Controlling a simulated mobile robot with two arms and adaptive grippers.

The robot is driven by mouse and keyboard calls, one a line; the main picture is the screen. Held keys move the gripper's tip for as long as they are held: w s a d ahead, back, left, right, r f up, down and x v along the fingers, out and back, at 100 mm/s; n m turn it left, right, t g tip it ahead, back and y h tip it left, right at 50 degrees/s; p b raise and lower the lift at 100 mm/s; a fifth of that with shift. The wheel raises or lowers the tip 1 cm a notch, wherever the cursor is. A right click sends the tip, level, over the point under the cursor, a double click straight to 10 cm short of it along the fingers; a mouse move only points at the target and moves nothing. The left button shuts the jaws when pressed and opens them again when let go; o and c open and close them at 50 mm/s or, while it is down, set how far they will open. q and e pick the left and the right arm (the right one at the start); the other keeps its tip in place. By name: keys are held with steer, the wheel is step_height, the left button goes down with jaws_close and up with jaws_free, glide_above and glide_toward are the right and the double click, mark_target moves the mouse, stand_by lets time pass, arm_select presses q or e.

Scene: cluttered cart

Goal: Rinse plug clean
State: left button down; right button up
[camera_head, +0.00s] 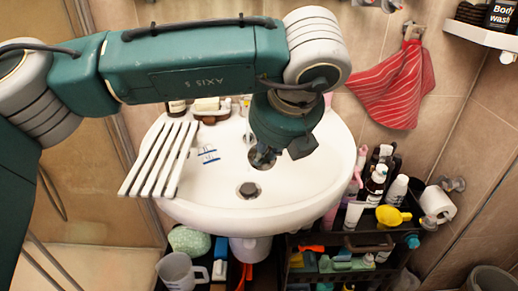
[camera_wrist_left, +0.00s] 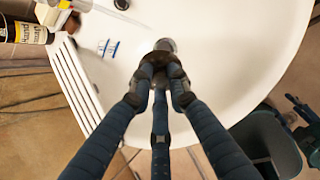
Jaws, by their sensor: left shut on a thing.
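The white sink (camera_head: 315,195) is in the middle of the head view, with a round metal drain fitting (camera_head: 249,190) near the front of its bowl. My left gripper (camera_head: 262,160) points down into the bowl, behind the drain fitting in the picture. My arm hides the tap area. No running water is visible. My right gripper is not in view.
A black cart (camera_head: 340,243) crowded with bottles stands to the right. A red striped towel (camera_head: 395,83) hangs behind.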

arm_select(q)
steer(key=w+a+f, duration=0.2)
steer(key=w, duration=0.3)
steer(key=w+a+f+p, duration=0.1)
steer(key=w+f, duration=0.1)
steer(key=w, duration=0.4)
steer(key=shift+w+a+f+p, duration=0.25)
steer(key=shift+w+a+p, duration=0.05)
steer(key=shift+a, duration=0.1)
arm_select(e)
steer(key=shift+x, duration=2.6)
arm_select(q)
steer(key=shift+s, duration=0.1)
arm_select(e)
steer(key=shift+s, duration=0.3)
arm_select(q)
steer(key=shift+s+d+b, duration=0.15)
steer(key=shift+s+b, duration=0.3)
steer(key=shift+b, duration=0.15)
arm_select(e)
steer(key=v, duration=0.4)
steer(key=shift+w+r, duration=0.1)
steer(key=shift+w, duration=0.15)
